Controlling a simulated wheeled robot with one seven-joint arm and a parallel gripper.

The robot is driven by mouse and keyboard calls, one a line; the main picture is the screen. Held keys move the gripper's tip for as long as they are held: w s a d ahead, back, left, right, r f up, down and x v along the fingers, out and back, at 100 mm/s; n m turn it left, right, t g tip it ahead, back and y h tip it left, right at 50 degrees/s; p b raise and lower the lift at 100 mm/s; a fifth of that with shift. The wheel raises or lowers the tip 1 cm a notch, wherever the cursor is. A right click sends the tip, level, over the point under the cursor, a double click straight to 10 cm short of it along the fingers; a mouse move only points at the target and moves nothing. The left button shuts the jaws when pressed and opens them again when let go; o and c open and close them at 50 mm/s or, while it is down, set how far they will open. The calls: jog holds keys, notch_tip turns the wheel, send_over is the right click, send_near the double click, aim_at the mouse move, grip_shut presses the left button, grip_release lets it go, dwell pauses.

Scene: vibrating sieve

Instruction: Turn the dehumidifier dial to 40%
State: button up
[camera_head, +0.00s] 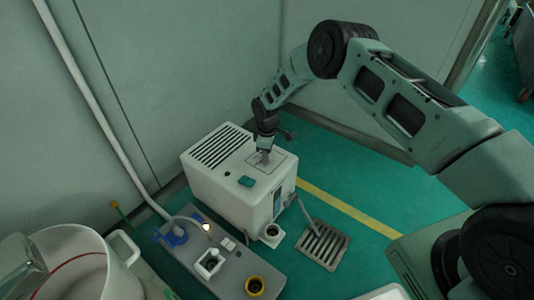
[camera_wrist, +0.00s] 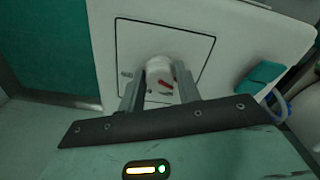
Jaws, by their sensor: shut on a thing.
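The dehumidifier (camera_head: 222,180) is a white box with a slotted grille on top, standing on the green floor by the wall. Its dial (camera_wrist: 159,68) is a small white knob with a red mark, set in a square outlined panel (camera_wrist: 200,42) on the top face. My gripper (camera_head: 264,155) reaches down onto that panel from above. In the wrist view my gripper (camera_wrist: 160,88) has one finger on each side of the dial and is shut on it. The scale markings around the dial are too small to read, so its setting cannot be told.
A teal block (camera_head: 246,181) sits on the dehumidifier's top near the front edge. A floor drain grate (camera_head: 322,245) lies to the right. A pipe (camera_head: 85,85) runs down the wall.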

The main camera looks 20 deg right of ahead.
jog(key=o, duration=1)
jog(key=shift+c, duration=0.2)
jog(key=shift+r, duration=0.1)
notch_tip(320, 180, up, 17)
jog(key=p, duration=0.5)
jog(key=shift+r, duration=0.1)
